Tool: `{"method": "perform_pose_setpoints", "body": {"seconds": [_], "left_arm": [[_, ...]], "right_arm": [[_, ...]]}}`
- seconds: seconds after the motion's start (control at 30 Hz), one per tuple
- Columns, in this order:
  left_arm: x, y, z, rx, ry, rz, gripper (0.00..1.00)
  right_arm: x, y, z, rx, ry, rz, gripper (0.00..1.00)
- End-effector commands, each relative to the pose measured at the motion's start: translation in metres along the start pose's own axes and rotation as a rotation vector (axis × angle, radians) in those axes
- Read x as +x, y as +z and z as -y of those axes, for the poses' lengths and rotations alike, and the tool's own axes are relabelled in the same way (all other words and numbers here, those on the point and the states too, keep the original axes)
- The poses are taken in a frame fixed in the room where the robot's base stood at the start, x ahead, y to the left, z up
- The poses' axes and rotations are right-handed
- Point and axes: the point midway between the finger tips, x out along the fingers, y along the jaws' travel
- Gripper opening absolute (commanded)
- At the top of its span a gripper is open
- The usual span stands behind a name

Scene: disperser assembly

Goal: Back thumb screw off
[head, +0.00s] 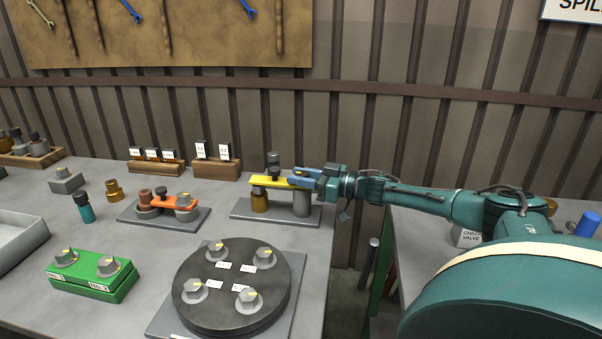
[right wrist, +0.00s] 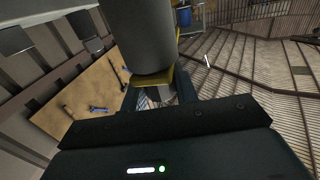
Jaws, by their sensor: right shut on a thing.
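The yellow strap (head: 270,182) lies level at the back of the table, between a brass post on its left and a grey post (head: 302,203) on its right. A dark-topped grey fitting (head: 274,161) stands on the strap's middle. My right gripper (head: 303,177) is at the strap's right end, above the grey post, and hides most of what it holds. In the right wrist view, the fingers (right wrist: 160,94) close around a grey thumb screw (right wrist: 163,96), beside the yellow strap (right wrist: 153,79) and the large grey post (right wrist: 140,38). My left gripper is not in view.
An orange-strapped assembly (head: 165,202) stands to the left. A black round plate (head: 232,302) with several grey knobs is in front, beside a green block (head: 93,285). Wooden blocks with cards (head: 216,168) stand behind. A gap separates this table from the right one.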

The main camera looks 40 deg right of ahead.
Motion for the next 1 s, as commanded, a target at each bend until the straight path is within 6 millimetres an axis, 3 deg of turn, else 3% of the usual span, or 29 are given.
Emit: {"method": "perform_pose_setpoints", "body": {"seconds": [0.23, 0.27, 0.5, 0.8, 1.0], "left_arm": [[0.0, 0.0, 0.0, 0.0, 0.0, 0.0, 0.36], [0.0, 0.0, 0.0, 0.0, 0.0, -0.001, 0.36], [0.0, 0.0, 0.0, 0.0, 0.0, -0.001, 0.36], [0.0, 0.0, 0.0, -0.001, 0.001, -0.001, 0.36], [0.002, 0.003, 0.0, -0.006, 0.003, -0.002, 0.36]], "right_arm": [[-0.001, 0.0, -0.001, 0.0, 0.002, 0.001, 0.07], [-0.001, 0.0, -0.001, 0.0, 0.002, 0.001, 0.32], [-0.001, 0.001, -0.001, 0.0, 0.002, 0.002, 0.51], [-0.004, 0.002, -0.001, 0.001, 0.003, 0.003, 0.51], [-0.031, 0.004, -0.001, 0.0, 0.003, 0.009, 0.51]]}}
